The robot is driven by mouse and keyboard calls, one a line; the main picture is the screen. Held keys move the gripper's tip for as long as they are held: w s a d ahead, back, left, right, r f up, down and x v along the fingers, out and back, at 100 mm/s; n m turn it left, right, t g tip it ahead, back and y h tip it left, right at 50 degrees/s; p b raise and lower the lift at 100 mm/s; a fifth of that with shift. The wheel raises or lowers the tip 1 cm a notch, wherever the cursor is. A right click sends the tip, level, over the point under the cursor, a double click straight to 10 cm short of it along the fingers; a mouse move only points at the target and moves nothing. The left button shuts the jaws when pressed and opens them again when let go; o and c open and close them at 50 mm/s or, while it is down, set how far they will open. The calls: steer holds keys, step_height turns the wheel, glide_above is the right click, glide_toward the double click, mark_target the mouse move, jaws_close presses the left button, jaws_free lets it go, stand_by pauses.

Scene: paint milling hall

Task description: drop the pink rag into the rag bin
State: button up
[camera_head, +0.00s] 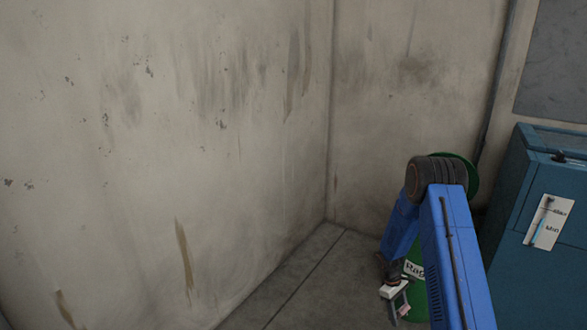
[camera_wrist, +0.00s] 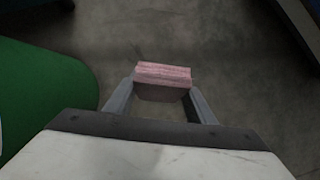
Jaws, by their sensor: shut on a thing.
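The pink rag (camera_wrist: 163,74), a small folded block, is held between the two fingers of my gripper (camera_wrist: 162,88) in the wrist view. Bare floor shows beyond it. The green rag bin (camera_wrist: 45,90) fills the left side of the wrist view, beside my gripper; the rag is apart from it. In the head view the green bin (camera_head: 417,300) is mostly hidden behind my blue arm, with part of a "Rag" label showing. My gripper (camera_head: 398,303) points down at the bin's left side there.
A blue cabinet (camera_head: 550,225) with a white label stands to the right of the bin. Stained concrete walls (camera_head: 200,130) meet in a corner behind. The floor (camera_head: 320,285) left of the bin is clear. A dark edge crosses the wrist view's upper right.

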steer(key=w+a+r+m+y, duration=0.1)
steer(key=a+r+m, duration=0.2)
steer(key=a, duration=0.3)
steer(key=w+a+r+m+g+y, duration=0.1)
steer(key=a+r+m, duration=0.2)
steer(key=a, duration=0.4)
steer(key=shift+a+m+y, duration=0.25)
steer(key=shift+m+y, duration=0.15)
steer(key=shift+m, duration=0.4)
steer(key=shift+w, duration=0.15)
